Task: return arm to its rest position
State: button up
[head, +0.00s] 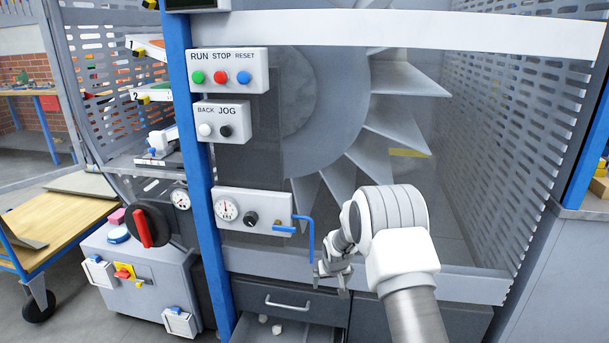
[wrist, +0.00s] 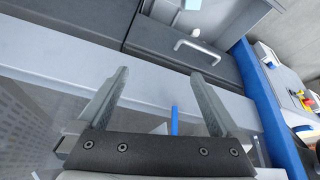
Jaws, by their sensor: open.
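My arm rises from the bottom right of the head view, bends at a white elbow and reaches forward and down to the left. My gripper (head: 331,290) is small there, in front of the machine's lower ledge and just above the drawers. A blue bent handle (head: 310,238) is close to the left of my gripper in the head view; a blue bar also shows between the fingers in the wrist view (wrist: 174,120).
A drawer (head: 285,300) with a silver handle is below my gripper; an open space with small pale pieces shows under it. A blue post (head: 198,170) carries button boxes (head: 228,72). A perforated panel (head: 510,130) stands right. A wooden-topped cart (head: 60,225) stands left.

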jog(key=s+d+f+b+v, duration=0.1)
jog(key=s+d+b+v, duration=0.1)
jog(key=v, duration=1.3)
jog(key=s+d+f+b+v, duration=0.1)
jog(key=s+d+v, duration=0.15)
jog(key=v, duration=1.15)
jog(key=s+d+r+m+b, duration=0.1)
jog(key=s+r, duration=0.1)
jog(key=s, duration=1.1)
jog(key=s+d+r+b, duration=0.1)
jog(key=s+b, duration=0.1)
jog(key=s, duration=1.1)
notch_tip(320, 180, up, 23)
jog(key=p, duration=2.3)
jog(key=shift+w+a+r+t, duration=0.15)
jog(key=shift+w+r+t, duration=0.05)
jog(key=shift+w+t, duration=0.1)
